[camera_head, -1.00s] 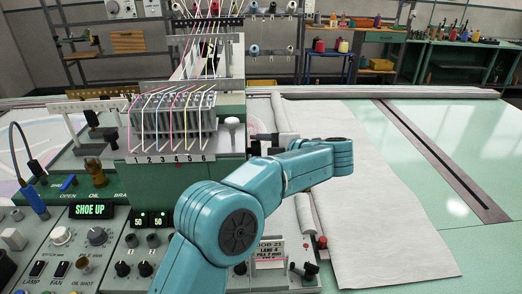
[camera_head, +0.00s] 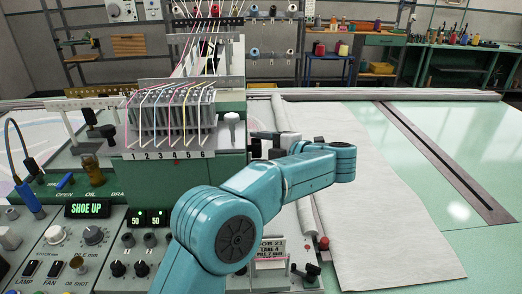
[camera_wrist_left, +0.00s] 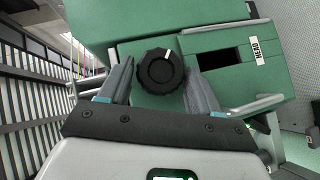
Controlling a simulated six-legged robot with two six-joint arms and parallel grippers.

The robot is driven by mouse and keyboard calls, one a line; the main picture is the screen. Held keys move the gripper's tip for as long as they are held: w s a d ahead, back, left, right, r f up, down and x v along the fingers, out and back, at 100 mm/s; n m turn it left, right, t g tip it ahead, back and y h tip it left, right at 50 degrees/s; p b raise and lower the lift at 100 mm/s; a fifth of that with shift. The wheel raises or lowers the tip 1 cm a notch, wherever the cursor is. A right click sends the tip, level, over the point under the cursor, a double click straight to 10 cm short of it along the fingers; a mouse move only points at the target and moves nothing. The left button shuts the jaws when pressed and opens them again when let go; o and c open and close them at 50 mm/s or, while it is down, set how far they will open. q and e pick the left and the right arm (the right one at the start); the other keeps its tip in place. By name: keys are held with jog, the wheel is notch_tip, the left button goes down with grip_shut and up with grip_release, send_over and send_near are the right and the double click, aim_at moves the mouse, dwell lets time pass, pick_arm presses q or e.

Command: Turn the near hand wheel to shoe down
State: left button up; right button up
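The near hand wheel is a black ribbed knob (camera_wrist_left: 160,72) with a white pointer mark, on a green housing in the left wrist view. The pointer points up and slightly right. My left gripper (camera_wrist_left: 158,78) is open, with one finger on each side of the knob. I see a narrow gap at the left finger; contact at the right one I cannot tell. In the head view the knob is hidden and my left gripper (camera_head: 262,143) shows only partly, beside the green machine head (camera_head: 180,175). A display (camera_head: 87,210) reads SHOE UP. My right gripper is out of view.
A HEAD label (camera_wrist_left: 258,51) sits beside a dark slot right of the knob. The control panel (camera_head: 120,250) has several knobs and levers. White cloth (camera_head: 375,200) covers the table right of my left arm. A white-topped post (camera_head: 232,125) stands on the machine head.

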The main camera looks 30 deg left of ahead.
pick_arm(q)
jog(key=v, duration=1.6)
jog(key=shift+s+d+r, duration=0.1)
jog(key=shift+d, duration=0.05)
